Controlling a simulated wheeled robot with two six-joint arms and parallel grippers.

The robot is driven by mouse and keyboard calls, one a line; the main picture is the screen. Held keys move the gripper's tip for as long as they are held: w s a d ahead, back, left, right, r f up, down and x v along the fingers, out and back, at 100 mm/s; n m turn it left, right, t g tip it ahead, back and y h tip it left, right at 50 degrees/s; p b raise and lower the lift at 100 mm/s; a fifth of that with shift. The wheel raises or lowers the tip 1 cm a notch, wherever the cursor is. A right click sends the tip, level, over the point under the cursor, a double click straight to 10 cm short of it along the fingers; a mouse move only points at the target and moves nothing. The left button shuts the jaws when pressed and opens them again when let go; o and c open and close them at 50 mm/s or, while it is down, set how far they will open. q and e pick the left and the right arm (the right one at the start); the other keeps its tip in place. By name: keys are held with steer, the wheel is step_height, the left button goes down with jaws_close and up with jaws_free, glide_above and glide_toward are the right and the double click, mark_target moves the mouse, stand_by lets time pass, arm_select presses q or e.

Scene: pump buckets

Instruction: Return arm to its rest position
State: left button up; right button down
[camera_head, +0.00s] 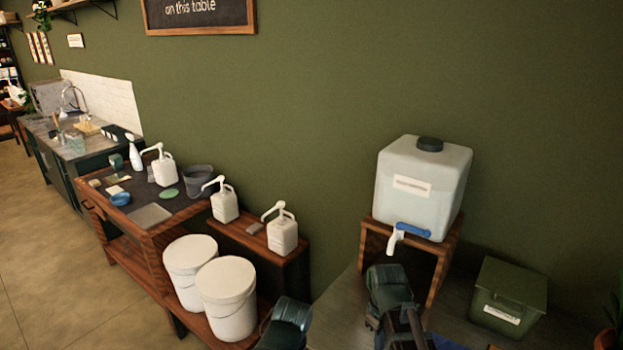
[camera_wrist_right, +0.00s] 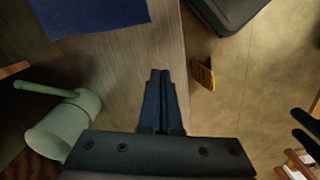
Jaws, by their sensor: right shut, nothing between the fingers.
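My right gripper (camera_wrist_right: 159,74) shows in the right wrist view with its two dark fingers pressed together and nothing between them. It points over the edge of a grey wood-grained table (camera_wrist_right: 120,75). In the head view dark links of my arms rise at the bottom middle, but no fingertips show there. My left gripper is not seen.
A large water container (camera_head: 420,190) with a tap stands on a wooden stand (camera_head: 442,262), with a green lidded box (camera_head: 508,297) to its right. Pump bottles (camera_head: 283,235) and white buckets (camera_head: 227,300) stand to the left. A pale green vessel (camera_wrist_right: 62,125) is left of my right gripper.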

steer(key=s+a+f+m+b, duration=0.2)
steer(key=s+a+m, duration=0.1)
steer(key=s+a, duration=0.6)
steer(key=shift+s+a+f+h, duration=0.3)
steer(key=shift+s+a, duration=0.05)
steer(key=shift+a, duration=0.8)
